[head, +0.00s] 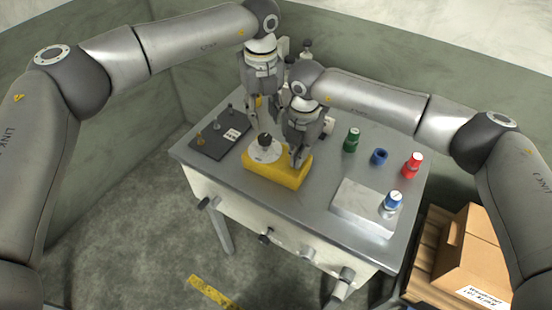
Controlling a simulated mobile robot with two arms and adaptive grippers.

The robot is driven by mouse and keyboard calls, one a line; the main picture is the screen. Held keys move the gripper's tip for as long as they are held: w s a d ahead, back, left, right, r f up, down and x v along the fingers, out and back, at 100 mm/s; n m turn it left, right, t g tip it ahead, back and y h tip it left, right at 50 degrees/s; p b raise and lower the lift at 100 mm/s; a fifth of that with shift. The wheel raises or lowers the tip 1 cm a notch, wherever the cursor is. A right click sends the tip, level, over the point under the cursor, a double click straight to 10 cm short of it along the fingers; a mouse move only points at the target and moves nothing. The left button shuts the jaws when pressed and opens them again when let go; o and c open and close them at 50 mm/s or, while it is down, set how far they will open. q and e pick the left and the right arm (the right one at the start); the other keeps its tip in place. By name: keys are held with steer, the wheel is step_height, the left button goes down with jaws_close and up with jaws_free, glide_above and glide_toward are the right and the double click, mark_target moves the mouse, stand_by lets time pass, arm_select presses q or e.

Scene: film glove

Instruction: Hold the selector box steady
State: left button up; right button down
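The yellow selector box (273,176) sits on the grey table, with a white round dial plate and a black knob (265,140) on its top left. My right gripper (296,158) points down at the right part of the box. Its fingertips overlap the box's top and far edge in the head view; I cannot tell whether they touch or grip it. The box's far right side is hidden by my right gripper.
A dark plate (213,143) with small levers lies left of the box. Green (351,140), blue (379,157) and red (412,166) parts stand at the right. A pale block (360,209) and a blue-topped part (391,205) are at front right. A cardboard box (474,250) stands beside the table.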

steer(key=shift+f, duration=0.3)
stand_by(0.4)
steer(key=shift+f, duration=0.3)
